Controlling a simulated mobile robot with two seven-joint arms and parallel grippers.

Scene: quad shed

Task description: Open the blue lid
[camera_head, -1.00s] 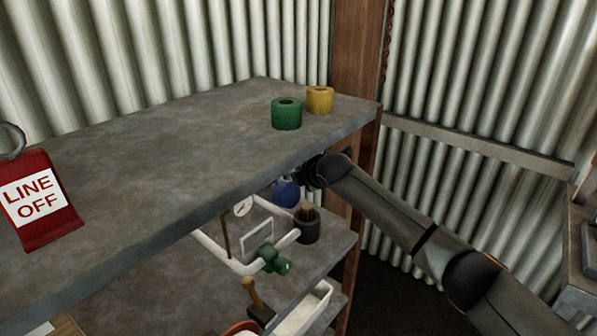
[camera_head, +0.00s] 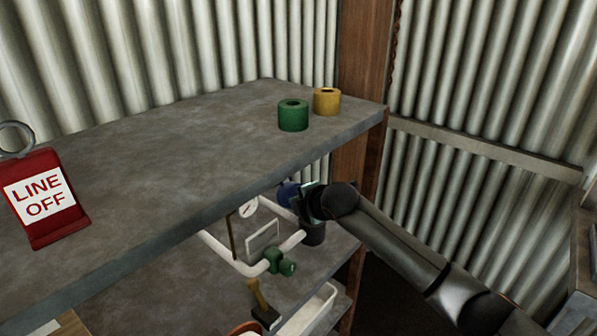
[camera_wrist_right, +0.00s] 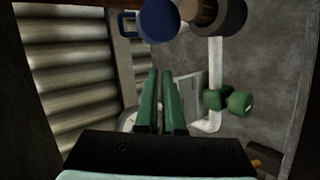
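The blue round thing (camera_head: 288,193), which I take for the blue lid, sits on the lower shelf under the top board's front edge. In the head view it is partly hidden by the board and my right gripper (camera_head: 308,196). In the right wrist view the blue lid (camera_wrist_right: 158,20) is at the top edge, with a blue loop on its left side. My right gripper's green fingers (camera_wrist_right: 160,72) point toward it, apart from it in the picture. They are close together, with a narrow gap and nothing held between them. My left gripper is not in view.
A dark cup (camera_wrist_right: 232,18) with a brown thing inside stands beside the lid. White pipework (camera_head: 245,268) with a green valve (camera_head: 281,263) and a gauge (camera_head: 248,208) is on the lower shelf.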

